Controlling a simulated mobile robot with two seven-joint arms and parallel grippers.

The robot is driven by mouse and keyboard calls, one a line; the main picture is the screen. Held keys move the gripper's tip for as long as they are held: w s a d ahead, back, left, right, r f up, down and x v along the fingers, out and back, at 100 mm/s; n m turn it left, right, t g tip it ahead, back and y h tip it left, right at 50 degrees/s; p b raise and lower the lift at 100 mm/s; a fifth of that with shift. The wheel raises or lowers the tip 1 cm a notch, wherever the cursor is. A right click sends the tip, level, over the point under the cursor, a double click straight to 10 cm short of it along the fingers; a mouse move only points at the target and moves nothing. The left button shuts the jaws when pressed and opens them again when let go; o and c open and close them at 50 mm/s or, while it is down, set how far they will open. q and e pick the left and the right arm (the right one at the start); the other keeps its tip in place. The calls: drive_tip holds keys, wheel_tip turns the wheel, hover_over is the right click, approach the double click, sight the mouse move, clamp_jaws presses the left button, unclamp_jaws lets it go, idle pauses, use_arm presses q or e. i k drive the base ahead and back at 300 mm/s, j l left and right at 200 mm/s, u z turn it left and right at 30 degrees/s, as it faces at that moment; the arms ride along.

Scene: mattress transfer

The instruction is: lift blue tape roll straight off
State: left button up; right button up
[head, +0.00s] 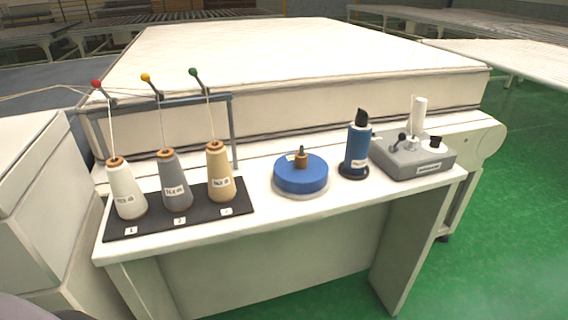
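The blue tape roll (300,176) lies flat on a pale round base on the white table. A brown hub with a dark tip (301,157) stands up through its middle. The roll looks level, and its front and top are unobstructed. Neither of my grippers shows in the head view.
Thread cones (175,182) stand on a black mat (150,222) at left under a thread stand (234,130). A blue cylinder with a black top (357,146) stands close right of the roll, then a grey device (414,158). A mattress (270,60) lies behind.

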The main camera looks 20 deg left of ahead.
sight(293, 173)
drive_tip(key=i+l+u, duration=0.55)
drive_tip(key=l+u, duration=0.15)
drive_tip(key=u, duration=0.15)
drive_tip(key=i+l+u, duration=0.2)
drive_tip(key=l+u, duration=0.2)
